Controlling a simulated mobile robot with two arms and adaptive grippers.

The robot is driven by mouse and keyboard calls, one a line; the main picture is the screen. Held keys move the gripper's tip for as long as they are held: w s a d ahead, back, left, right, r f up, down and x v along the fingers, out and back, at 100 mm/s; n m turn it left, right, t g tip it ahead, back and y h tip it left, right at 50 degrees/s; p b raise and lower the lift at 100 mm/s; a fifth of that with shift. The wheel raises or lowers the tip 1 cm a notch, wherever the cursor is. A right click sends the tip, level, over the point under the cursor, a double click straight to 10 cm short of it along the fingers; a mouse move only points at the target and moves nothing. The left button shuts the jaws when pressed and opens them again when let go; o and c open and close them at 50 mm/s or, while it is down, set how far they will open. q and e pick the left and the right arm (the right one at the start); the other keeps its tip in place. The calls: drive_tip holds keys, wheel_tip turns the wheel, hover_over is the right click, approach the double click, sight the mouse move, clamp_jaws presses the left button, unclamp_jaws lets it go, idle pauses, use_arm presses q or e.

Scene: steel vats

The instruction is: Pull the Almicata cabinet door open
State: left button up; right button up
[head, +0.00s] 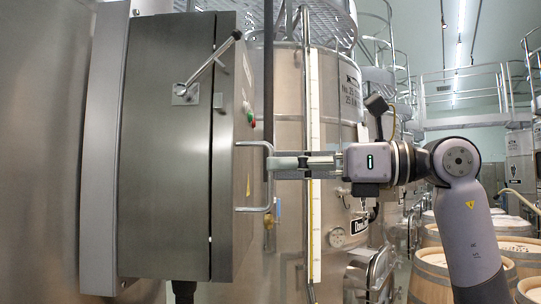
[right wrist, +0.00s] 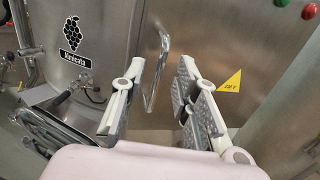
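The steel cabinet (head: 165,150) stands at the left in the head view, with its front door (head: 244,100) facing right. The door shows from close up in the right wrist view (right wrist: 215,45). A bent metal bar handle (head: 270,190) sticks out from the door. My right gripper (head: 276,163) is level with the handle and reaches it from the right. In the right wrist view the fingers are spread, and the handle (right wrist: 151,95) shows between them, nearer the left finger. Contact is not clear. My left gripper is out of view.
A lever (head: 208,68) is on the cabinet's side. Green and red buttons and a yellow sticker (right wrist: 230,82) are on the door. A steel vat marked Almicata (right wrist: 80,45) stands left in the wrist view. Wooden barrels (head: 434,270) stand at the lower right.

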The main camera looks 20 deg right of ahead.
drive_tip(key=shift+x, duration=1.55)
drive_tip(key=shift+d, duration=0.1)
drive_tip(key=shift+c, duration=0.2)
clamp_jaws()
